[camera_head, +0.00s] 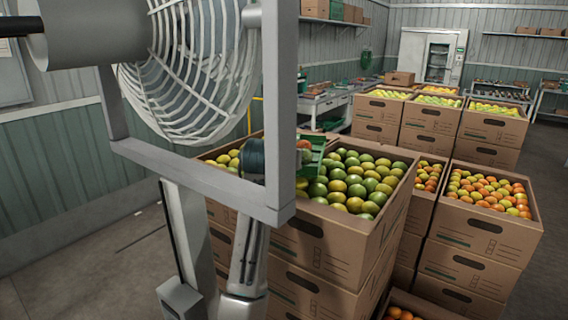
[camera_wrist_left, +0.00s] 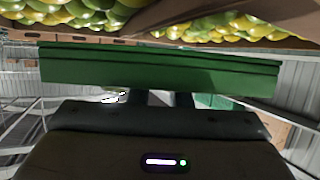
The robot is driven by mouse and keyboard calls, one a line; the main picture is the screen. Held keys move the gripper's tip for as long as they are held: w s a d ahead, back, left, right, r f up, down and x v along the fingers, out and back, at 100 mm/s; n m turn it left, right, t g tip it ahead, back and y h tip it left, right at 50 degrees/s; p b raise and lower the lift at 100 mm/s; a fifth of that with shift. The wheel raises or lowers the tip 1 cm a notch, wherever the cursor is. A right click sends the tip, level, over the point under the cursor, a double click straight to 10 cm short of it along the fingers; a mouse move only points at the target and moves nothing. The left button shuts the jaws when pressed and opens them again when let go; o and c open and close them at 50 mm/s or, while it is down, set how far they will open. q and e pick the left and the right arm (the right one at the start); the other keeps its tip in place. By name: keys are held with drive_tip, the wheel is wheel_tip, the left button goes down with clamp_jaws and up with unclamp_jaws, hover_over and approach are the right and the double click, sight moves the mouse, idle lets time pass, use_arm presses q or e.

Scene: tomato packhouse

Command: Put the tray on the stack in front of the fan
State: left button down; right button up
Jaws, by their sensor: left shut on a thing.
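The green tray (camera_head: 316,152) shows in part in the head view, over the left side of a stack of cardboard boxes (camera_head: 330,232). The fan's frame hides part of it, and something reddish shows at its edge. In the left wrist view the tray (camera_wrist_left: 160,70) lies across the picture as a long green wall. My left gripper (camera_wrist_left: 164,98) is shut on the tray's near side. The fan (camera_head: 195,70) stands close at the upper left, its white guard inside a grey frame. My right gripper is in neither view.
The stack's top box holds green and yellow fruit (camera_head: 350,184). Stacks with orange fruit (camera_head: 490,193) stand to the right, and yellow-fruit boxes (camera_head: 430,115) stand behind. The fan frame's grey post (camera_head: 280,120) rises before the arm and tray. Bare floor lies at the lower left.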

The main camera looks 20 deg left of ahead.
use_arm(q)
drive_tip(key=f+p, duration=0.2)
drive_tip(key=shift+d+f, duration=0.25)
drive_tip(key=shift+f, duration=0.05)
drive_tip(key=shift+a+f, duration=0.2)
drive_tip(key=c, duration=1.3)
unclamp_jaws()
drive_tip(key=shift+d, duration=0.1)
drive_tip(key=shift+c, duration=0.2)
drive_tip(key=shift+s, duration=0.1)
drive_tip(key=shift+s+b, duration=0.25)
drive_tip(key=shift+b, duration=0.15)
drive_tip(key=b+v, duration=0.3)
drive_tip(key=v, duration=0.3)
drive_tip(key=shift+d+r, duration=0.1)
drive_tip(key=shift+s+r, duration=0.2)
drive_tip(key=shift+s, duration=0.2)
